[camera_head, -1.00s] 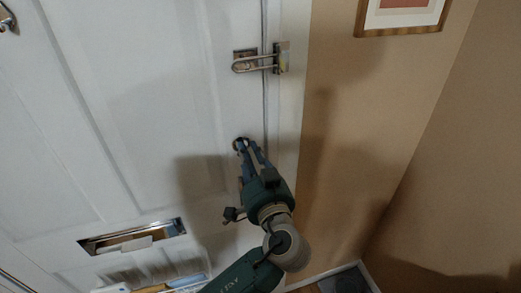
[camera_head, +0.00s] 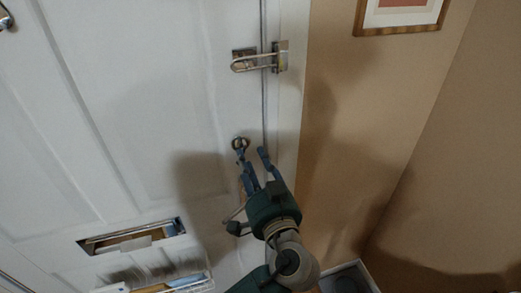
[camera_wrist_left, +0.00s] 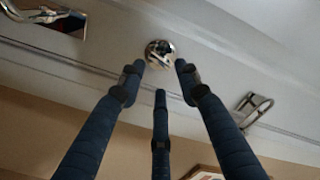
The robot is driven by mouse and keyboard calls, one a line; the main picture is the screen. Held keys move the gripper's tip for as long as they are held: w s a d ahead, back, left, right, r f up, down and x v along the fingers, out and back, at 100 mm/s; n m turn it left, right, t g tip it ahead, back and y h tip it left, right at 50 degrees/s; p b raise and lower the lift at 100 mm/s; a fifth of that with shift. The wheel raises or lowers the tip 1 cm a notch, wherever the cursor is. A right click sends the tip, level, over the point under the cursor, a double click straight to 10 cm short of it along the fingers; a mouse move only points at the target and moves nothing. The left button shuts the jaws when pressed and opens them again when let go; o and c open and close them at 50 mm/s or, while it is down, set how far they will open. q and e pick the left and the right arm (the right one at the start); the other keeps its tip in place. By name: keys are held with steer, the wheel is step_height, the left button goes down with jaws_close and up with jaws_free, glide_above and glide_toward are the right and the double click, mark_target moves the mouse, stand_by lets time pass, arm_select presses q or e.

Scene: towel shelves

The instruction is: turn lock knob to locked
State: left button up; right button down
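The lock knob (camera_head: 240,144) is a small round metal piece on the white door (camera_head: 150,90), near its right edge and below the swing-bar latch. In the left wrist view the shiny knob (camera_wrist_left: 160,53) shows just beyond the fingertips, with its raised grip slanted; I cannot tell whether it is locked. My left gripper (camera_head: 252,160) is below and right of the knob in the head view, its blue fingers spread and empty. In the left wrist view the three fingers of the left gripper (camera_wrist_left: 160,75) stand apart and hold nothing. My right gripper is not in view.
A metal swing-bar latch (camera_head: 258,60) is above the knob at the door edge. A mail slot (camera_head: 132,237) with papers is at lower left. A tan wall (camera_head: 345,130) with a framed picture (camera_head: 400,15) is on the right. A grey bin-like object (camera_head: 350,278) is at the bottom.

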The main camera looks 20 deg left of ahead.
arm_select(q)
steer(key=v, duration=0.8)
steer(key=shift+d, duration=0.25)
